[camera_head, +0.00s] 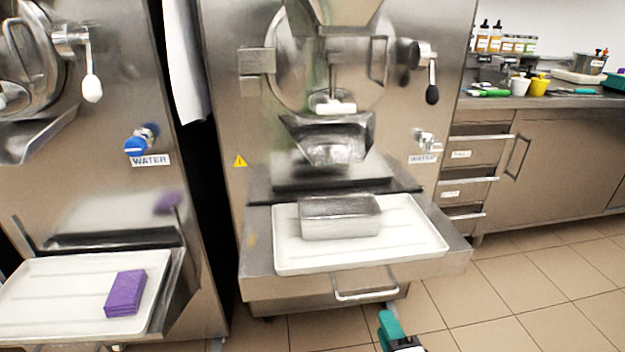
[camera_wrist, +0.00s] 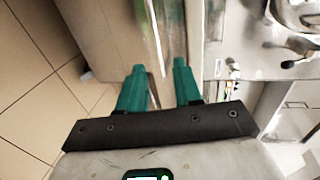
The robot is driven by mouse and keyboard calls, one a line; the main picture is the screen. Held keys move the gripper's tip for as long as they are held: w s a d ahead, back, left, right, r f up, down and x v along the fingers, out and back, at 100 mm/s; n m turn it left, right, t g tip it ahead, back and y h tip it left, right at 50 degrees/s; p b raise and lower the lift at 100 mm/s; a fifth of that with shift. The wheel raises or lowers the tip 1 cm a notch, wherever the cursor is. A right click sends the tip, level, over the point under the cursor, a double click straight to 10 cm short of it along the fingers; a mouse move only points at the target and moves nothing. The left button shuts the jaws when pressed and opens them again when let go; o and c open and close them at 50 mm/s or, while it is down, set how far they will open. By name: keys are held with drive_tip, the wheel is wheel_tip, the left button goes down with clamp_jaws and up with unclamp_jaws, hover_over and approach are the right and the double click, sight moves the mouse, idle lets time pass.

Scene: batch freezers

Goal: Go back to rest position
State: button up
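My gripper (camera_head: 392,330) shows at the bottom of the head view, with a green fingertip low in front of the middle freezer. In the wrist view my gripper (camera_wrist: 159,84) has two green fingers set apart with nothing held between them. Behind them are a steel panel and the tiled floor. The middle batch freezer (camera_head: 258,118) stands ahead, with a white tray (camera_head: 412,243) on its shelf. A steel pan (camera_head: 340,222) sits on that tray, apart from my gripper.
A second freezer (camera_head: 105,195) stands at left, its white tray (camera_head: 60,290) holding a purple block (camera_head: 126,292). A drawer handle (camera_head: 366,293) juts out below the middle shelf. A counter (camera_head: 560,102) with bottles and cups is at right. The tiled floor (camera_head: 535,265) at right is clear.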

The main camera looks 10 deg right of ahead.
drive_tip(key=s+d+f+n+g+h, duration=0.2)
drive_tip(key=s+d+f+n+g, duration=0.5)
drive_tip(key=s+f, duration=0.3)
drive_tip(key=s+f+n+g+y, duration=0.2)
drive_tip(key=s+n+g, duration=0.75)
drive_tip(key=s, duration=0.85)
wheel_tip(320, 180, up, 21)
drive_tip(key=n+t+p, duration=0.1)
drive_tip(key=t+p, duration=0.1)
drive_tip(key=p, duration=1.9)
drive_tip(key=shift+w+d, duration=0.15)
drive_tip(key=shift+d, duration=0.2)
